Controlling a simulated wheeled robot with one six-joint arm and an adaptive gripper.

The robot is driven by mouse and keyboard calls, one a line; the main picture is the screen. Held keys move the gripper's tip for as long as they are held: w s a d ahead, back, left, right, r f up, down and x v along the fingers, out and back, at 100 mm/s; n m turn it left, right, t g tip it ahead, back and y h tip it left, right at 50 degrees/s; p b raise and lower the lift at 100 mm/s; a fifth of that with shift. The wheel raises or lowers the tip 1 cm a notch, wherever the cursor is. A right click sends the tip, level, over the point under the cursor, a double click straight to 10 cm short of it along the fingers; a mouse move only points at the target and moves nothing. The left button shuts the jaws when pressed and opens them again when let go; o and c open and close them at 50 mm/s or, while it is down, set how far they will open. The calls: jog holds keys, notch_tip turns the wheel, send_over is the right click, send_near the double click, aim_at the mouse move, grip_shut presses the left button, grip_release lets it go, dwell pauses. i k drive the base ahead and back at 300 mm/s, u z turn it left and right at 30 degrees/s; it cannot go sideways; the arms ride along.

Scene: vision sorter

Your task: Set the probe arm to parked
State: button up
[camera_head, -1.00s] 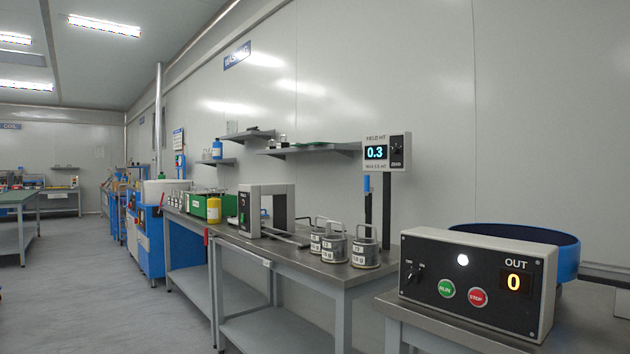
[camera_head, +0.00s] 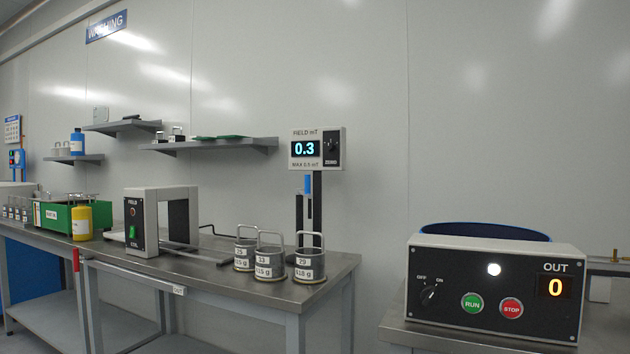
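The field meter (camera_head: 317,149) stands on a dark post at the right end of the steel bench. No "parked" label is readable. My gripper is not in view.
Several handled pots (camera_head: 307,264) stand in front of the post. A frame-shaped coil unit (camera_head: 142,224) is left of them. The control box (camera_head: 494,290) reads OUT 0, before a blue bowl (camera_head: 485,232). Open floor lies before the bench at lower left.

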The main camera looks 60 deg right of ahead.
aim_at(306, 192)
jog(key=z, duration=0.85)
jog(key=i, duration=0.8)
jog(key=z, duration=0.95)
